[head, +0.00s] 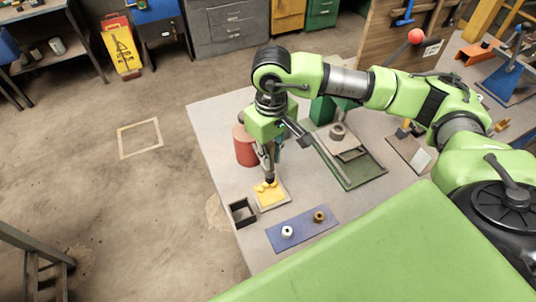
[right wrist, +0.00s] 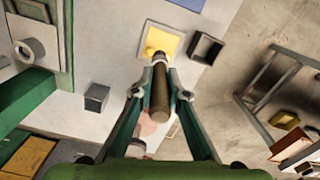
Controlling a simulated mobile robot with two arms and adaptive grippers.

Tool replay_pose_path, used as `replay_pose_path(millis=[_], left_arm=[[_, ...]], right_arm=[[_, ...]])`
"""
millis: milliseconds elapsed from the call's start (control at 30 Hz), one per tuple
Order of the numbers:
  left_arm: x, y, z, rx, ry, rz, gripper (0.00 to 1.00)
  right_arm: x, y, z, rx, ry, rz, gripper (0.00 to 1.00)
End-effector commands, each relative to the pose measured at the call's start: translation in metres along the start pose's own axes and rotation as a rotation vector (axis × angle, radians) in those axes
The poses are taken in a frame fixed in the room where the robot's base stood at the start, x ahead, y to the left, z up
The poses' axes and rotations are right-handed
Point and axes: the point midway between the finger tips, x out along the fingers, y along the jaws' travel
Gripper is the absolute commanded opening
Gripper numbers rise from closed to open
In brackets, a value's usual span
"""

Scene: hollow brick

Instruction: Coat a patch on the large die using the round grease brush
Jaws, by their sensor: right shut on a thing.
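My right gripper (head: 271,150) points down over the near left part of the table and is shut on the brush (right wrist: 160,88), whose brown round handle shows between the fingers in the right wrist view (right wrist: 161,94). The brush's lower end is at the yellow grease (head: 265,187) on a shallow pale-rimmed tray (head: 285,203); I cannot tell whether it touches. A grey die-like piece with a round collar (head: 338,131) stands on a green-edged plate (head: 362,172) to the right; I cannot be sure that it is the large die. My left gripper is not in view.
A dark hollow square frame (head: 242,212) stands left of the tray. A blue mat (head: 303,230) in front bears a white ring (head: 287,231) and a brass ring (head: 319,216). A red cylinder (head: 245,147) stands behind the tray. The table's left edge is close by.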

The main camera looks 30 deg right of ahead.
Motion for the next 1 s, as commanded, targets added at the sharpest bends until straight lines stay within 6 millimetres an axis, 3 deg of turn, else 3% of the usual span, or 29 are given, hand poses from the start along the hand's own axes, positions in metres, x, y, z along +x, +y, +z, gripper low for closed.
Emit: replay_pose_path(millis=[167,533,1000], left_arm=[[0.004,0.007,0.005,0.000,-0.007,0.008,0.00],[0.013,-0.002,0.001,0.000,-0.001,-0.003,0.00],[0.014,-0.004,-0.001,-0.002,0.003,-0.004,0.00]], right_arm=[[0.015,-0.001,0.000,0.000,-0.001,-0.001,0.00],[0.051,0.000,0.000,0.001,-0.001,-0.001,0.00],[0.056,-0.001,0.000,0.000,0.001,-0.001,0.00]])
